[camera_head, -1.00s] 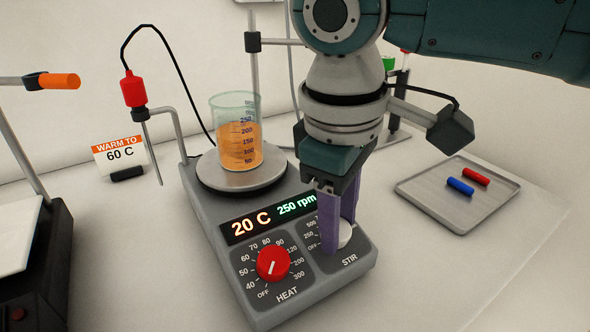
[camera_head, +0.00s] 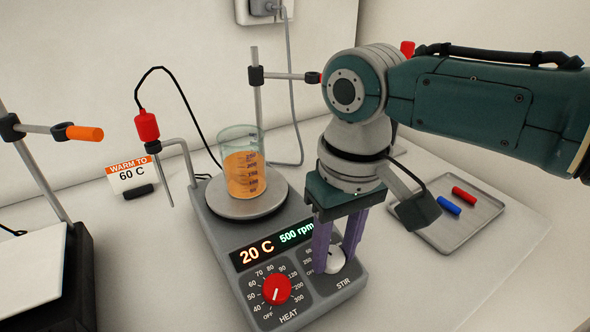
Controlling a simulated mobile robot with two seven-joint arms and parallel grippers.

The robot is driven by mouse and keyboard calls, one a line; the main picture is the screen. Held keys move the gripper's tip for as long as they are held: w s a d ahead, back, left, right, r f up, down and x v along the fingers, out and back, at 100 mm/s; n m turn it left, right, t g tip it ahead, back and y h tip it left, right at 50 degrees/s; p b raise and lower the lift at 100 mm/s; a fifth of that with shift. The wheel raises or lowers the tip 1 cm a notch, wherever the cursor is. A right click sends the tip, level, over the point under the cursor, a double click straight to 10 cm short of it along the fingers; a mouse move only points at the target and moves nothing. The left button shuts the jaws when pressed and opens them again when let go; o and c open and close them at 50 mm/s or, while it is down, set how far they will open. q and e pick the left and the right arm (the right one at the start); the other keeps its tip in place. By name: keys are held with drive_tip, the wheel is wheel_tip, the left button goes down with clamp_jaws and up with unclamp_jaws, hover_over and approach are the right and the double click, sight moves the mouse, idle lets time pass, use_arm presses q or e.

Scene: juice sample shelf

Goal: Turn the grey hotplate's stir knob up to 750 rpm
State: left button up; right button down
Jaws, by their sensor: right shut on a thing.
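The grey hotplate (camera_head: 222,237) stands on the bench. Its display (camera_head: 275,245) reads 20 C and 500 rpm. The white stir knob (camera_head: 335,262) is at its front right, partly hidden by my fingers. My right gripper (camera_head: 328,260) reaches down from above and is shut on the stir knob, one purple finger on each side. The knob's pointer and part of its scale are hidden. The red heat knob (camera_head: 276,289) is to the left of the stir knob. My left gripper is not in view.
A beaker of orange liquid (camera_head: 245,174) stands on the hotplate's round plate. A red-topped probe (camera_head: 146,126) hangs at its left, by a "WARM TO 60 C" card (camera_head: 126,177). A tray (camera_head: 481,232) with a red and a blue piece lies to the right.

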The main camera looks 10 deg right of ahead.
drive_tip(key=m+y+p, duration=0.1)
drive_tip(key=m+p, duration=0.1)
drive_tip(key=m, duration=0.1)
drive_tip(key=shift+r, duration=0.15)
drive_tip(key=shift+m+p, duration=0.55)
drive_tip(key=shift+m, duration=0.45)
drive_tip(key=shift+y, duration=0.3)
drive_tip(key=shift+m, duration=0.3)
drive_tip(key=shift+c, duration=2.2)
unclamp_jaws()
drive_tip(key=shift+d, duration=0.1)
